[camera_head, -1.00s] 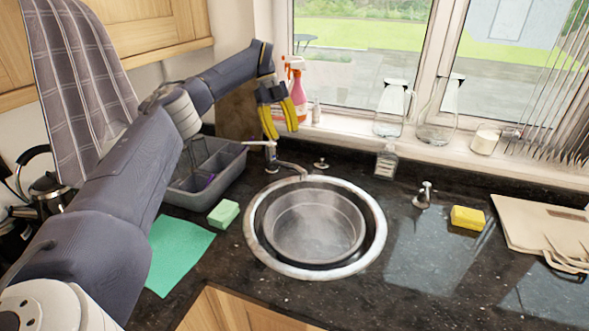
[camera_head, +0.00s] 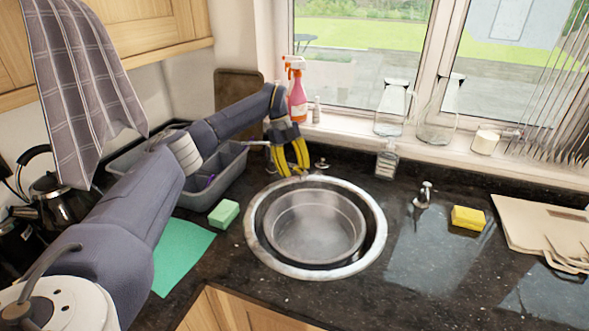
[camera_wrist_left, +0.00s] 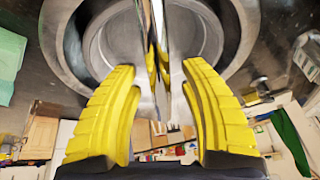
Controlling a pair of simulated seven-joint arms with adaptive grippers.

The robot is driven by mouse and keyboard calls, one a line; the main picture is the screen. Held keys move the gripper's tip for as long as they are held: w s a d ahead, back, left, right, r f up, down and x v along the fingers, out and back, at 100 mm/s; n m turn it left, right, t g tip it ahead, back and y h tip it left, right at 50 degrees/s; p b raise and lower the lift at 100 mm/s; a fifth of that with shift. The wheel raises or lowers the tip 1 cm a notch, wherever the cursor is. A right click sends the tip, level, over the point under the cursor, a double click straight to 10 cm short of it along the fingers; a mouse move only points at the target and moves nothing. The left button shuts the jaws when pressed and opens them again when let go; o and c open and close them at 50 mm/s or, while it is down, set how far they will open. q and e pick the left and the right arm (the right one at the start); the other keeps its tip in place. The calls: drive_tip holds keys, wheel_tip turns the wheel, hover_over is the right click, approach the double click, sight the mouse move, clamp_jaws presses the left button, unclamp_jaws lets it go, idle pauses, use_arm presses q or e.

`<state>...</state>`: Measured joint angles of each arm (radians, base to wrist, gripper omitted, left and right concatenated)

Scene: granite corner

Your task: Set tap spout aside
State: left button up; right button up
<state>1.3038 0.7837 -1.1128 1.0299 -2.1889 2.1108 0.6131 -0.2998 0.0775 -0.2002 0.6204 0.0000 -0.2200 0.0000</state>
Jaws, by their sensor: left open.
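The tap spout (camera_wrist_left: 159,25) shows in the left wrist view as a shiny chrome strip running between my yellow fingers, over the sink. In the head view the spout is mostly hidden behind my left gripper; part of the tap's lever (camera_head: 256,143) shows to its left. My left gripper (camera_head: 294,170) is open, fingers pointing down at the back rim of the round sink (camera_head: 255,250). In the left wrist view the gripper (camera_wrist_left: 160,68) has a finger on each side of the spout, with gaps visible. I cannot see my right gripper.
A grey basin (camera_head: 215,178) and green sponge (camera_head: 224,213) are left of the sink. A metal bowl (camera_head: 315,228) sits in the sink. A spray bottle (camera_head: 297,95) stands behind on the sill. A soap dispenser (camera_head: 423,197) and yellow sponge (camera_head: 468,218) are right; counter between is clear.

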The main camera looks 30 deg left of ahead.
use_arm(q)
drive_tip(key=shift+f, duration=0.1)
clamp_jaws()
idle(0.4)
